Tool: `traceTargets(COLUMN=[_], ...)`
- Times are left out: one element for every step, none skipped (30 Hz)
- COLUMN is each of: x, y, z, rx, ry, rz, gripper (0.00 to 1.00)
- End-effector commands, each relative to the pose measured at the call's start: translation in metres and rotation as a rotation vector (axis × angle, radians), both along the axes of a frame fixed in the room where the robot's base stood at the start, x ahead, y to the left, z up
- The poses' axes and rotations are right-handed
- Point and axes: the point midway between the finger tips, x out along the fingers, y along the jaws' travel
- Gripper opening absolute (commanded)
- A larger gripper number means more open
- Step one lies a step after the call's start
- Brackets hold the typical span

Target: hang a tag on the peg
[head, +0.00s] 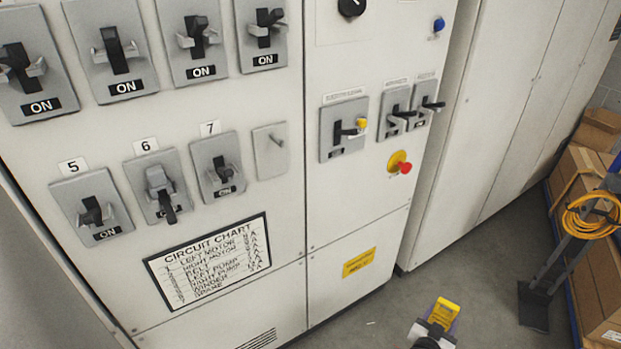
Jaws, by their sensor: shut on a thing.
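The peg (280,141) is a short grey pin on a bare grey plate (268,158), right of switch 7 on the white cabinet. Nothing hangs on it. My gripper (437,326) is low in the head view, in front of the cabinet and well to the lower right of the peg. It is shut on a yellow tag (445,311), which points up and away from me. Fine detail of the tag and fingertips is too small to tell.
Handles of switch 7 (222,172) and switch 6 (162,190) stick out left of the peg. A red knob (405,168) and black-handled switches project on the right panel. A stand with yellow cable (590,216) and cardboard boxes (575,170) are at right. The floor between is clear.

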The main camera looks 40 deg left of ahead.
Motion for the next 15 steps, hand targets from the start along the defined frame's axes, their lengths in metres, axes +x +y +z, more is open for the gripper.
traceTargets(x=[0.004,0.006,0.008,0.010,0.011,0.014,0.016,0.018,0.021,0.022,0.024,0.026,0.027,0.028,0.030], y=[0.001,0.001,0.001,0.002,0.001,0.002,0.001,0.000,0.001,0.001,0.001,0.002,0.002,0.003,0.003], z=[0.007,0.010,0.015,0.018,0.021,0.025,0.029,0.033,0.038,0.042,0.045,0.050,0.052,0.054,0.057], rx=[0.000,0.001,0.001,0.000,0.002,0.002,0.002,0.003,0.003,0.001,0.002,0.002,0.001,0.001,0.003], ry=[-0.004,-0.004,-0.005,-0.004,-0.004,-0.003,-0.003,-0.004,-0.005,-0.004,-0.004,-0.003,-0.001,-0.002,-0.003], rz=[-0.001,-0.003,-0.005,-0.005,-0.006,-0.006,-0.011,-0.015,-0.017,-0.017,-0.018,-0.018,-0.018,-0.018,-0.019], gripper=[0.32,0.32,0.32,0.32,0.32,0.32,0.32,0.32,0.32,0.32,0.32,0.32,0.32,0.32,0.32])
